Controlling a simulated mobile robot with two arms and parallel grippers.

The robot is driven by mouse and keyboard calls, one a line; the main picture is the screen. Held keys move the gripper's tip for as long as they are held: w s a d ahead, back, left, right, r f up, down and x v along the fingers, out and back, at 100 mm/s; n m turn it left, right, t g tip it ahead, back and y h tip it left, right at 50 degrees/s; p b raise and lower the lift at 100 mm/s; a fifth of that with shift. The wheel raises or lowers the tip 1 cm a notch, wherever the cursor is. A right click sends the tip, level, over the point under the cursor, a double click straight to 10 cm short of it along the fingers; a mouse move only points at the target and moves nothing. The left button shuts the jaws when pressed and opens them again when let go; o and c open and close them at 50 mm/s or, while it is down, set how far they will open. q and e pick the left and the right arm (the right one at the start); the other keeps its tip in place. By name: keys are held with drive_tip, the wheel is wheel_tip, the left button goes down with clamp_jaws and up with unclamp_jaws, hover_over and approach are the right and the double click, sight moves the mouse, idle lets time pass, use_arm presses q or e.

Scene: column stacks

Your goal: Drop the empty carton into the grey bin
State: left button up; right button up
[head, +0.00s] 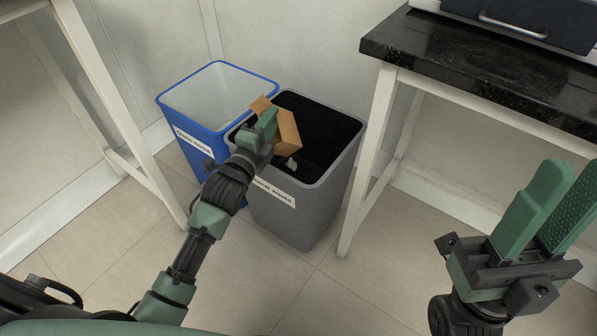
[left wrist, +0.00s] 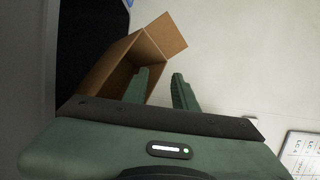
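The empty carton (head: 287,132) is a small brown box with an open flap, tilted over the mouth of the grey bin (head: 305,215). The bin has a dark inside and a white label. My left gripper (head: 260,124) is at the carton's left side, above the bin's left rim. In the left wrist view, the fingers (left wrist: 160,84) stand apart, one at the carton's open mouth (left wrist: 122,70) and the other clear of it with a gap. Whether the carton touches the bin is hidden. My right gripper (head: 577,174) is open and empty at the right.
A blue bin (head: 199,146) with a white lining stands left of the grey bin. A dark-topped table (head: 470,68) is at the right, its white leg close to the grey bin. White table legs (head: 105,90) stand at the left.

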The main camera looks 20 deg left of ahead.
use_arm(q)
drive_tip(key=shift+s+a+p, duration=0.15)
drive_tip(key=shift+s+p, duration=0.4)
drive_tip(key=shift+s, duration=1.6)
